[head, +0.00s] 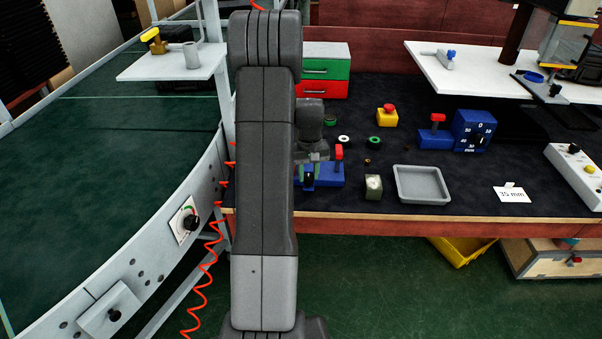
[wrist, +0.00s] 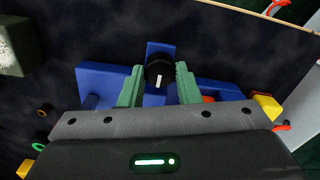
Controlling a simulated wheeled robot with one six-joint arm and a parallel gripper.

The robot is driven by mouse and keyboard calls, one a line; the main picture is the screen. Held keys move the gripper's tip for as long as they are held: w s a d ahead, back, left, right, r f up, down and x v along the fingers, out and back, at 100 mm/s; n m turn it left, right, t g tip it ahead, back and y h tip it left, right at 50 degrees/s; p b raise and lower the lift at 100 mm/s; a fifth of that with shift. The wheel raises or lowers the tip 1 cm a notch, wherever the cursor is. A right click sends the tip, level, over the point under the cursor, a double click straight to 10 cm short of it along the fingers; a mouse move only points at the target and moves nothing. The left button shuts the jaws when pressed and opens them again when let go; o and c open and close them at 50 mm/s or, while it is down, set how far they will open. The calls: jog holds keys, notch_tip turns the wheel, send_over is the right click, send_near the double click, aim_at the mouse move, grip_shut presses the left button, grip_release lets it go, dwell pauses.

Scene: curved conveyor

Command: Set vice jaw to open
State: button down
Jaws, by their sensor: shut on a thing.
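A blue device, seemingly the vice (head: 328,176), sits at the front left of the dark bench top, with a red-topped lever (head: 339,152) on its right part. The wrist view shows its blue body (wrist: 215,90) and a round black knob (wrist: 159,72) with a white mark pointing along the picture's vertical. My gripper (wrist: 160,82) has its two green fingers on either side of the knob, shut on it. In the head view my arm hides the device's left end. I cannot make out the jaw opening.
A grey tray (head: 421,184) and a small greenish-grey block (head: 373,187) lie right of the device. Behind are a yellow button box with a red top (head: 387,115) and another blue device with a dial (head: 474,131). The conveyor (head: 120,150) curves along the left.

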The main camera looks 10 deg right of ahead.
jog(key=c, duration=1.4)
grip_release()
jog(key=shift+d, duration=0.15)
jog(key=o, duration=0.3)
jog(key=shift+s+d, duration=0.1)
jog(key=shift+d, duration=0.05)
jog(key=shift+o, duration=0.2)
notch_tip(320, 180, up, 14)
jog(key=shift+f, duration=0.1)
notch_tip(320, 180, down, 14)
jog(key=shift+r, duration=0.15)
jog(key=shift+a, duration=0.6)
jog(key=shift+w, duration=0.2)
